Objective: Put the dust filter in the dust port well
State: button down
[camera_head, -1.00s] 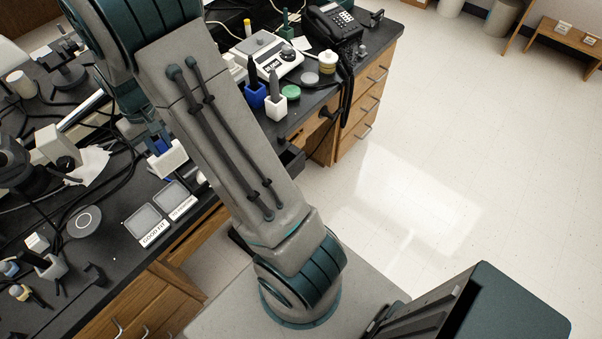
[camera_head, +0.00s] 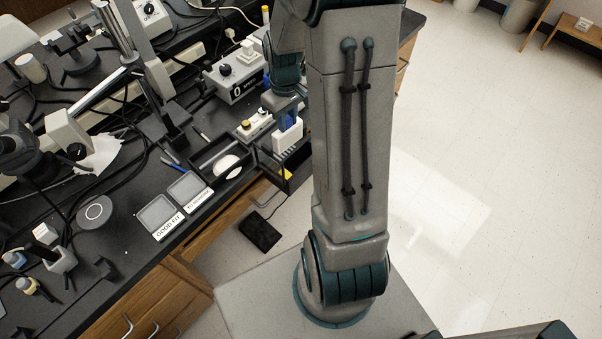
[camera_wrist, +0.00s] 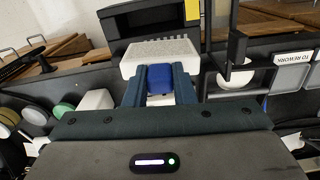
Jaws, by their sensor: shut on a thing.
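The dust filter appears to be the white block with a ridged edge and a blue grip (camera_wrist: 160,54); it also shows in the head view (camera_head: 287,138). My gripper (camera_wrist: 159,82) has its two teal fingers shut on the blue grip. In the head view my gripper (camera_head: 288,107) points down over the desk's front edge, with the filter below it. A dark open box with a yellow mark, likely the dust port well (camera_head: 271,166), is just below and beside the filter. It also shows beyond the filter in the wrist view (camera_wrist: 118,24). My arm hides its right side.
Two grey trays, marked GOOD FIT (camera_head: 158,214) and TO REWORK (camera_head: 188,188), lie at the desk's front edge. A black holder with a white round piece (camera_head: 228,167) stands between them and the box. A grey control box (camera_head: 236,80) stands behind. Cables cover the desk's left.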

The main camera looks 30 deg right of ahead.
aim_at(300, 127)
jog(key=shift+s+d+f+n, duration=0.2)
jog(key=shift+s+d+f, duration=0.1)
jog(key=shift+s+d, duration=0.25)
jog(key=shift+s+d+f+n, duration=0.2)
jog(key=shift+s+d+f, duration=0.15)
jog(key=shift+s, duration=0.2)
jog(key=shift+s+d+f+b, duration=0.15)
jog(key=shift+s+f+b, duration=0.05)
jog(key=shift+f+b, duration=0.1)
jog(key=shift+f, duration=4.7)
jog(key=shift+f, duration=0.2)
jog(key=c, duration=1.2)
grip_release()
jog(key=shift+r, duration=0.1)
